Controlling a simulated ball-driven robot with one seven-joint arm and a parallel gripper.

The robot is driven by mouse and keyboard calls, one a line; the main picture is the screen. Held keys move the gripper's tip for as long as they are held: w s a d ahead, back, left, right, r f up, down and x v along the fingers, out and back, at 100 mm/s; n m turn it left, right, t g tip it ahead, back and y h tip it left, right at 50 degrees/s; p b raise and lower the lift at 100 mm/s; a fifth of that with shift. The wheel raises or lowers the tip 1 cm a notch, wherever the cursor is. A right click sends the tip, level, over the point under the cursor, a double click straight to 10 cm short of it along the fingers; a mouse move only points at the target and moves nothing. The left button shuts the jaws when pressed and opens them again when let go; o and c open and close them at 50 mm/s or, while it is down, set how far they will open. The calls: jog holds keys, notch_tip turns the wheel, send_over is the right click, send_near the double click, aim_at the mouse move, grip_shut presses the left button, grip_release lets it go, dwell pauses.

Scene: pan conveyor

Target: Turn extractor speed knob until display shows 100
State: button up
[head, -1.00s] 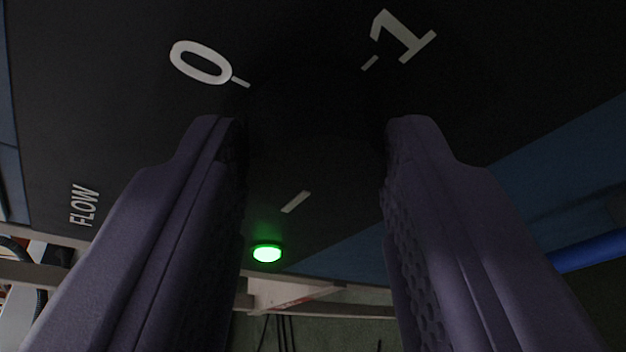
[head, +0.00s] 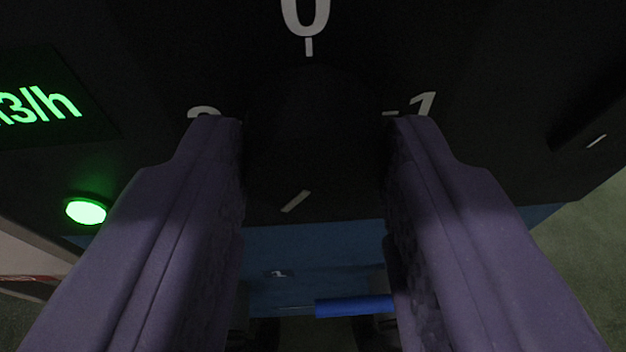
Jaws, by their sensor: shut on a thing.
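My gripper (head: 314,125) has its two purple fingers on either side of a black knob (head: 315,150) and is shut on it. The knob is dark against the dark panel, so its outline is hard to make out. A short white pointer mark shows on the knob between the fingers. Around the knob are a white 0 at the top, a 1 at the right and a partly hidden numeral at the left. The display (head: 45,100) is cut off at the left edge; only green "3/h" text shows, and its number is out of view.
A green lamp (head: 86,211) glows below the display. Another dark control with a white mark (head: 596,141) is at the right. A blue surface and a blue bar (head: 353,306) lie below the panel.

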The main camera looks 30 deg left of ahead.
jog(key=n+h, duration=0.1)
jog(key=n, duration=0.1)
jog(key=n+t+p, duration=0.1)
jog(key=n, duration=0.2)
jog(key=shift+s+a+f+t+h, duration=0.1)
jog(key=shift+s+a+t+h, duration=0.05)
jog(key=shift+t+h, duration=0.2)
jog(key=shift+f+n+t+h, duration=0.1)
jog(key=shift+n+t+h, duration=0.2)
jog(key=shift+n, duration=0.7)
jog(key=shift+f+n+t, duration=0.1)
jog(key=shift+n+t, duration=0.55)
jog(key=shift+n, duration=0.95)
jog(key=o, duration=1.1)
jog(key=shift+c, duration=0.2)
